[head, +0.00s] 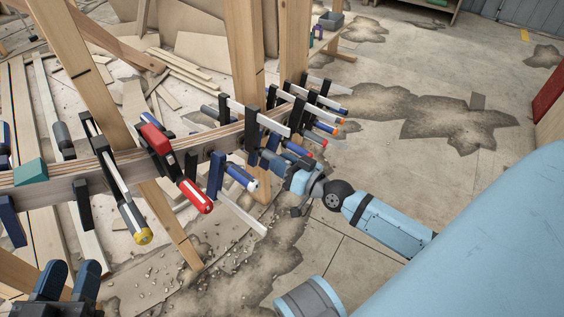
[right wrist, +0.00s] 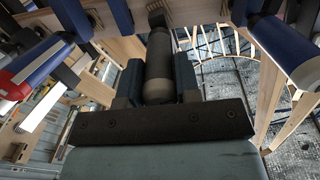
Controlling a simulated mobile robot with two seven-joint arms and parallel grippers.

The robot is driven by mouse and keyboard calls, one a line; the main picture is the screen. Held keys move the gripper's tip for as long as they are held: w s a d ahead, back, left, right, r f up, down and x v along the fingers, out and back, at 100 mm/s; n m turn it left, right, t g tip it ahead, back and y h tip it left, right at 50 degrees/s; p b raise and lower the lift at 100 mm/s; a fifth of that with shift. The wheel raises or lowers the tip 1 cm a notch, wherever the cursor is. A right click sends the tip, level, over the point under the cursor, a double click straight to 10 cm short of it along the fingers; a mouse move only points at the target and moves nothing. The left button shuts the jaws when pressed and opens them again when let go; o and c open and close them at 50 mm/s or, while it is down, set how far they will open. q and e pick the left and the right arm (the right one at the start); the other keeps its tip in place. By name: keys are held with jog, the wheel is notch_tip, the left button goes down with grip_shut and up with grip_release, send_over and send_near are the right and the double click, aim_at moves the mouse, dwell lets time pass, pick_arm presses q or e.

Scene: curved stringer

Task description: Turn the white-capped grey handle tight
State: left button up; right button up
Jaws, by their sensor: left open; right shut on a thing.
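The grey handle (right wrist: 159,62) of a clamp runs down the middle of the right wrist view, with a paler end towards me. My right gripper (right wrist: 158,82) has one finger on each side of it and is shut on it. In the head view my right gripper (head: 286,163) is at the clamp row along the curved beam and largely hides this handle. I cannot clearly make out the white cap. My left gripper (head: 69,280) is open and empty at the bottom left, below the beam and apart from it.
The curved laminated beam (head: 62,179) carries several clamps close together. A blue handle with a white cap (head: 240,178) sits just left of my right gripper, and a red clamp (head: 178,172) is further left. Wooden posts (head: 243,60) rise behind. The floor at right is open.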

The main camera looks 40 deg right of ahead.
pick_arm(q)
jog(key=shift+r, duration=0.1)
pick_arm(e)
jog(key=m+p, duration=0.2)
jog(key=m, duration=0.1)
jog(key=shift+r, duration=0.15)
jog(key=m+p, duration=0.2)
jog(key=m, duration=0.1)
jog(key=shift+m, duration=0.4)
jog(key=m, duration=0.4)
jog(key=shift+m+p, duration=0.3)
jog(key=shift+p, duration=0.05)
jog(key=m, duration=0.2)
jog(key=shift+m, duration=0.3)
pick_arm(q)
jog(key=shift+s+d+r+n+g+y, duration=0.1)
jog(key=shift+s+d+n+g+y, duration=0.15)
jog(key=shift+s+n, duration=0.35)
jog(key=shift+s+d+r+n+g+y, duration=0.15)
jog(key=shift+s+d+n, duration=0.25)
jog(key=shift+n, duration=0.3)
pick_arm(e)
jog(key=shift+f+m, duration=0.2)
jog(key=shift+m, duration=1.5)
jog(key=o, duration=0.9)
